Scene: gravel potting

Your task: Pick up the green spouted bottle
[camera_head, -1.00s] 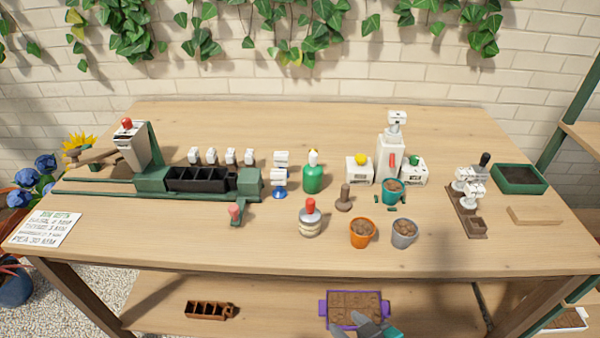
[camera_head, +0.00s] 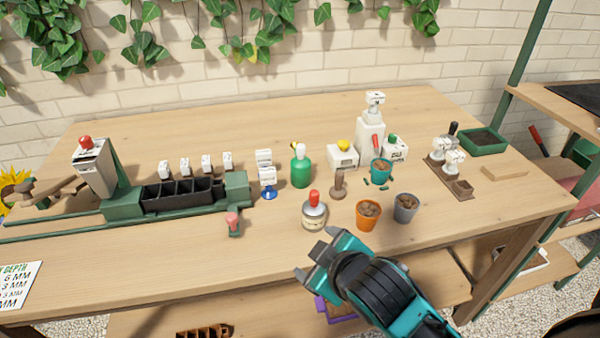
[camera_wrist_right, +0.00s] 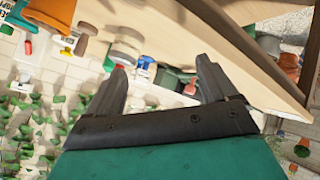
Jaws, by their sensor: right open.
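The green spouted bottle (camera_head: 301,172) stands upright on the table, near the middle, with a white top and a small yellow spout tip. My right gripper (camera_head: 316,252) is at the table's front edge, in front of and below the bottle, apart from it. It is open and empty, and its two fingers also show spread in the right wrist view (camera_wrist_right: 160,66). That view is tilted, and I cannot surely pick out the bottle there. My left gripper is not in view.
A red-topped jar (camera_head: 314,212) stands between my right gripper and the bottle. A blue-based white holder (camera_head: 268,181) is close left of the bottle. A brown tamper (camera_head: 338,184), an orange pot (camera_head: 367,215) and a grey pot (camera_head: 405,208) stand to the right.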

